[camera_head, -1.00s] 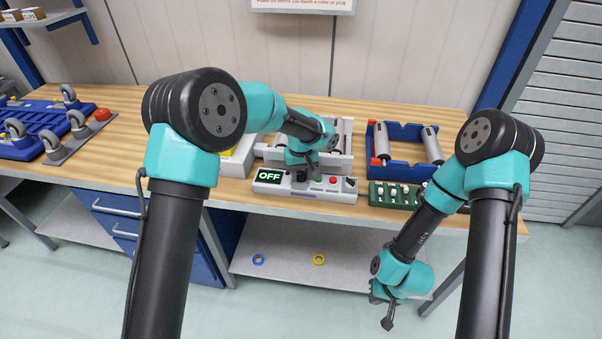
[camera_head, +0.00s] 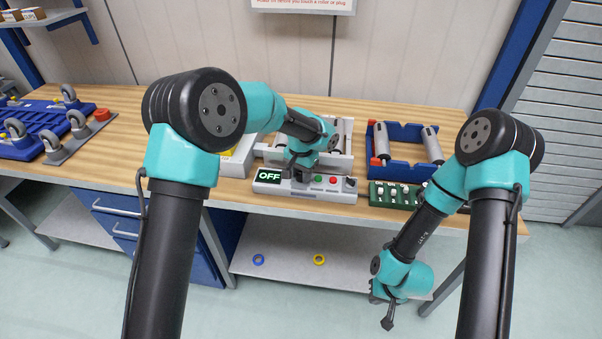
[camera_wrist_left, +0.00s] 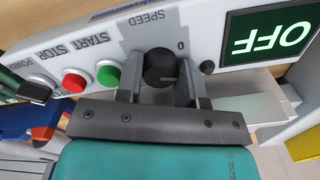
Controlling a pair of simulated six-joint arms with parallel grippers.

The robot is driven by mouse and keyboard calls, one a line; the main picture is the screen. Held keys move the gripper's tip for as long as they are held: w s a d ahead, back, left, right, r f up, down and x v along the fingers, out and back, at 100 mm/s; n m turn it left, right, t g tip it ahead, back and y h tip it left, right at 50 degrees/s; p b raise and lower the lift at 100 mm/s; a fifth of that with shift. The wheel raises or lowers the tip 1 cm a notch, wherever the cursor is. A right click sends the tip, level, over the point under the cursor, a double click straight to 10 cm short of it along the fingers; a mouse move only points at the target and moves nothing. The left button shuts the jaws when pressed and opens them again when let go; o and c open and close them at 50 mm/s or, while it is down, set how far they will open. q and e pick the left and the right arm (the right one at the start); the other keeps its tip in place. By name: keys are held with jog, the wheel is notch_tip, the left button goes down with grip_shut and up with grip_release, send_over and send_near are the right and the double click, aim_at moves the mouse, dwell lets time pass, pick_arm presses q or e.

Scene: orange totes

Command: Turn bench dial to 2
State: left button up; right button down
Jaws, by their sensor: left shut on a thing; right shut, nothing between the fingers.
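The grey control panel (camera_head: 340,195) sits at the bench's front edge. Its green display (camera_head: 269,176) reads OFF, also in the left wrist view (camera_wrist_left: 268,38). The black dial (camera_wrist_left: 160,68), under the word SPEED with a 0 beside it, shows in the left wrist view. My left gripper (camera_head: 299,177) is down at the panel, its fingers (camera_wrist_left: 156,80) on both sides of the dial and shut on it. The dial's full scale is hidden. My right gripper (camera_head: 386,320) is shut and empty, hanging low in front of the bench.
The green START button (camera_wrist_left: 109,76) and red STOP button (camera_wrist_left: 76,80) are close beside one finger. Behind the panel stands a grey roller fixture (camera_head: 342,160). A blue tray (camera_head: 400,158) with rollers and a green block (camera_head: 379,194) with white knobs are to the right.

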aim_at(301, 173)
pick_arm(q)
jog(key=m, duration=1.1)
jog(key=shift+r+m, duration=0.1)
jog(key=shift+m, duration=1.6)
jog(key=o, duration=0.7)
jog(key=shift+c, duration=0.2)
notch_tip(301, 173, up, 17)
jog(key=shift+r, duration=0.15)
